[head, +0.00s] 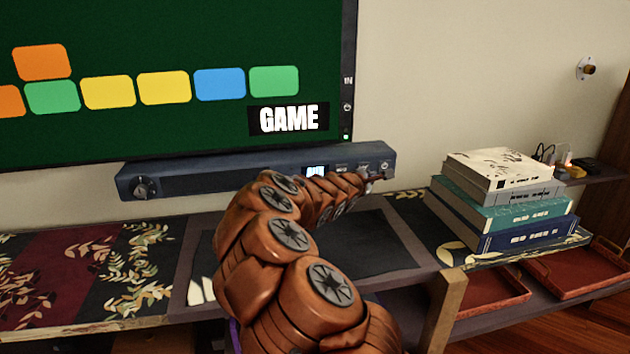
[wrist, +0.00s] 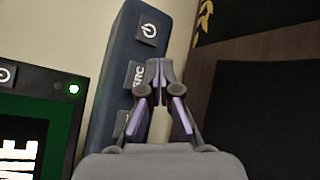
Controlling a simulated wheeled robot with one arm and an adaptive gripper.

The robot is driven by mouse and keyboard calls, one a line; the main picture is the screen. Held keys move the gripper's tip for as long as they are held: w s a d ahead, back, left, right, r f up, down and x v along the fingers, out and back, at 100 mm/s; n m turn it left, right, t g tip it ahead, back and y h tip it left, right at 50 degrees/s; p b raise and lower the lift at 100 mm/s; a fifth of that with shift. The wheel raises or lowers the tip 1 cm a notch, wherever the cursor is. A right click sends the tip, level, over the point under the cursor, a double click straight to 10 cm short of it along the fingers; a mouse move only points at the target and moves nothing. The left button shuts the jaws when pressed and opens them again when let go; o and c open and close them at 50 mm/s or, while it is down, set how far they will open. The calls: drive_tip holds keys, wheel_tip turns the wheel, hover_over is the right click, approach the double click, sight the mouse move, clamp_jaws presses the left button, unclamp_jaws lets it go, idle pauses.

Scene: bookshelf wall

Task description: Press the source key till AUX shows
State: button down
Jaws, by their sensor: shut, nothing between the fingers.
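A dark blue-grey soundbar (head: 225,178) sits below the screen, with a round knob (head: 144,187) at its left end. Its small lit display (head: 316,171) carries white letters that look like AUX, but they are small and partly covered by my arm. In the wrist view the source key, marked SRC (wrist: 138,75), is beside my gripper (wrist: 160,64). The fingertips are closed together with nothing between them, at the key's right edge. I cannot tell whether they touch it. The power key (wrist: 149,30) is just beyond. My gripper also shows in the head view (head: 374,177), near the bar's right end.
The screen (head: 200,50) above shows coloured tiles and the word GAME (head: 288,118). A stack of books (head: 510,205) stands right of the bar on the patterned shelf. Red trays (head: 575,270) lie lower right. A wall knob (head: 588,69) is at upper right.

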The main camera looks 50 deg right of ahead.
drive_tip(key=s+a+b, duration=0.1)
drive_tip(key=s+b, duration=0.1)
drive_tip(key=b, duration=0.1)
drive_tip(key=shift+s+a+f+b, duration=0.15)
drive_tip(key=shift+a+b, duration=0.05)
drive_tip(key=shift+b, duration=0.2)
idle(1.2)
drive_tip(key=s+a+r+m+h+p, duration=0.1)
drive_tip(key=a+r+m+p, duration=0.15)
drive_tip(key=r, duration=0.45)
drive_tip(key=s+a+r+m+h+p, duration=0.1)
drive_tip(key=a+r+p, duration=0.15)
drive_tip(key=r, duration=0.35)
drive_tip(key=s+a+r+m+g+y+p, duration=0.2)
drive_tip(key=s+a+r+m+g+p, duration=0.1)
drive_tip(key=s+a+r+m+p, duration=0.45)
drive_tip(key=s+a+f+y+p, duration=0.2)
drive_tip(key=s+a+y+p, duration=0.2)
drive_tip(key=a, duration=1)
drive_tip(key=s+a+f+n+g+y+p, duration=0.1)
drive_tip(key=s+a+f+y+p, duration=0.2)
drive_tip(key=a, duration=1.1)
drive_tip(key=s+a+f+n+g+y+p, duration=0.1)
drive_tip(key=s+a+y+p, duration=0.6)
drive_tip(key=a, duration=0.7)
drive_tip(key=shift+s+a+f+y, duration=0.15)
drive_tip(key=shift+a+f+y, duration=0.1)
drive_tip(key=shift+f+y, duration=0.4)
